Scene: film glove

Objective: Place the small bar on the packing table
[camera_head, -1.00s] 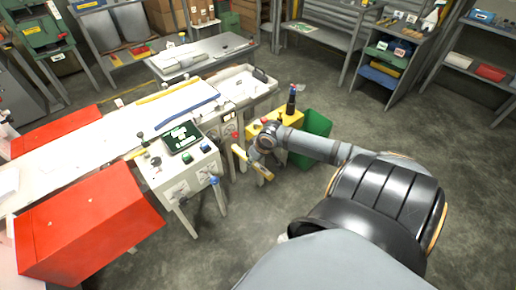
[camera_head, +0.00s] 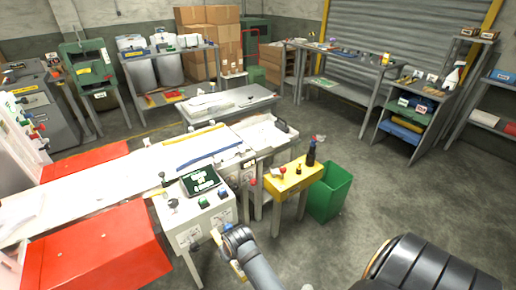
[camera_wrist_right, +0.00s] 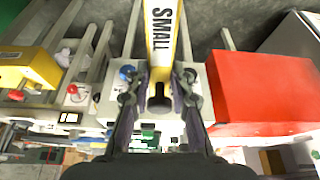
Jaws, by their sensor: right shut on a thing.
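The small bar (camera_wrist_right: 162,40) is a yellow and white bar marked "SMALL" with a dark round end. My right gripper (camera_wrist_right: 159,82) is shut on it near that end, and the bar points away between the fingers. In the head view, a bit of the yellow bar (camera_head: 238,271) shows beside my right wrist at the bottom middle, in front of the white control stand. A low grey table with white sheets (camera_head: 240,101) stands behind the machine; I cannot tell if it is the packing table. My left gripper is not in view.
A white machine bed (camera_head: 110,171) with red boxes (camera_head: 100,250) lies at left. A control stand (camera_head: 205,217), a yellow stand (camera_head: 293,177) and a green bin (camera_head: 330,190) are close ahead. A long bench (camera_head: 345,90) stands at the back. Open floor (camera_head: 400,190) lies at right.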

